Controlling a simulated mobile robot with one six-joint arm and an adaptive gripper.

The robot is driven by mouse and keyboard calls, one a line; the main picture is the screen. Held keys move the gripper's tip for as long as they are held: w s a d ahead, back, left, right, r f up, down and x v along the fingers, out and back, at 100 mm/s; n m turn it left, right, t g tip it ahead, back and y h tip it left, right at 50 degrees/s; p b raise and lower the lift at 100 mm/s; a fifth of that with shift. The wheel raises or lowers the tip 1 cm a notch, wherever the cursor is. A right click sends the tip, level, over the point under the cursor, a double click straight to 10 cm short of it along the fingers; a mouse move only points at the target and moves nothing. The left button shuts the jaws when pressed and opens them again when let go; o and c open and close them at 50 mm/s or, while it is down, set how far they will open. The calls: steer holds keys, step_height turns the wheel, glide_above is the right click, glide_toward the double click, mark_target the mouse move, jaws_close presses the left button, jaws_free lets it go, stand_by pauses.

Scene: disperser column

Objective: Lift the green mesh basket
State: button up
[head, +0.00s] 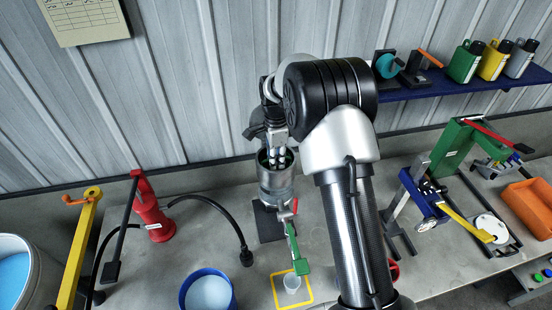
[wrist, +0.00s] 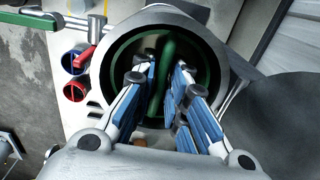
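The green mesh basket (wrist: 168,50) sits inside a grey metal cylinder. In the wrist view its dark green bar or handle runs across the round mouth, with green also along the inner wall. My gripper (wrist: 164,78) reaches into the mouth with its blue-padded fingers on either side of the green bar. A gap shows between the fingers, and they look open. In the head view my gripper (head: 276,158) points down into the top of the cylinder (head: 277,185). The basket's lower part is hidden inside the cylinder.
A blue container (head: 207,290) and a red hand pump (head: 152,210) stand left. A green-and-blue device (head: 440,180) stands right. A blue shelf (head: 470,82) hangs behind.

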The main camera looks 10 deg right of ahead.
steer(key=shift+c, duration=0.5)
jaws_close()
stand_by(0.3)
steer(key=shift+r+p, duration=3.15)
steer(key=shift+r, duration=1.9)
